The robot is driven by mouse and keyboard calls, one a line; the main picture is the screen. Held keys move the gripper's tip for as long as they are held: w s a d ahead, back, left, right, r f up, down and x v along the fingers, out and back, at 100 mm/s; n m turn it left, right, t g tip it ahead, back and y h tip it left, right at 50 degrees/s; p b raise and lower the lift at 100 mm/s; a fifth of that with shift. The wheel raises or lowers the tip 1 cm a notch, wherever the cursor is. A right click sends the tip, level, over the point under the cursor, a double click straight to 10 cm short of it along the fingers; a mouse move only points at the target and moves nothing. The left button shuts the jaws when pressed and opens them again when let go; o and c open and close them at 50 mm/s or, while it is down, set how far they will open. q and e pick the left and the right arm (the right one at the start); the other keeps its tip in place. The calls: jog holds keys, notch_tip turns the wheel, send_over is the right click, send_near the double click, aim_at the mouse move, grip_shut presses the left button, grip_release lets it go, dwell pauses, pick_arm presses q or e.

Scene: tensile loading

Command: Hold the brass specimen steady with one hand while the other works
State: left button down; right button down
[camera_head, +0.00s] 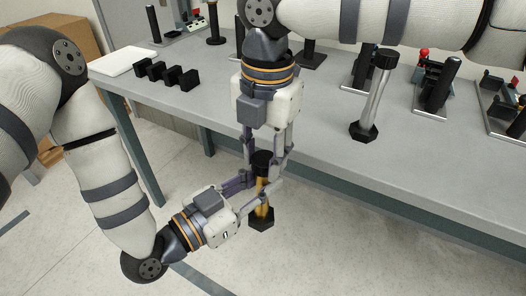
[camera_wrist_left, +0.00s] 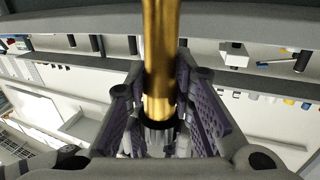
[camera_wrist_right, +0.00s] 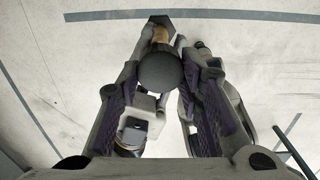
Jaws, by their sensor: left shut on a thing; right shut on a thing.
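The brass specimen (camera_head: 262,189) is a gold shaft with a black round cap on top and a black hexagonal foot (camera_head: 261,219). It hangs nearly upright in the air in front of the table's near edge. My left gripper (camera_head: 256,195) comes in from the lower left, shut on the shaft. In the left wrist view the gold shaft (camera_wrist_left: 161,45) stands between its fingers. My right gripper (camera_head: 263,164) points down from above, shut on the specimen at its top end. The round cap (camera_wrist_right: 160,71) shows between its fingers in the right wrist view. The fingers partly hide the shaft.
A silver specimen (camera_head: 375,98) with black ends stands on the grey table (camera_head: 320,150). Black blocks (camera_head: 165,75) and a white board (camera_head: 123,61) lie at the left. Fixtures with black posts (camera_head: 439,85) stand at the right. Open floor lies below the grippers.

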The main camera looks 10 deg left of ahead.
jog(key=n, duration=0.7)
jog(key=shift+w+r+n, duration=0.1)
jog(key=shift+n, duration=0.2)
jog(key=n, duration=0.7)
jog(key=shift+n, duration=0.3)
jog(key=n, duration=0.3)
jog(key=shift+d, duration=0.1)
jog(key=n, duration=1.1)
jog(key=shift+w+r, duration=0.1)
jog(key=n, duration=0.7)
jog(key=shift+w+n, duration=0.1)
jog(key=shift+n, duration=0.3)
jog(key=n, duration=0.7)
jog(key=shift+w, duration=0.1)
jog(key=n, duration=0.6)
jog(key=shift+n, duration=0.3)
jog(key=n, duration=0.2)
jog(key=shift+s+a+n, duration=0.2)
jog(key=shift+a+n, duration=0.1)
jog(key=shift+w+d+n, duration=0.15)
jog(key=shift+n, duration=0.65)
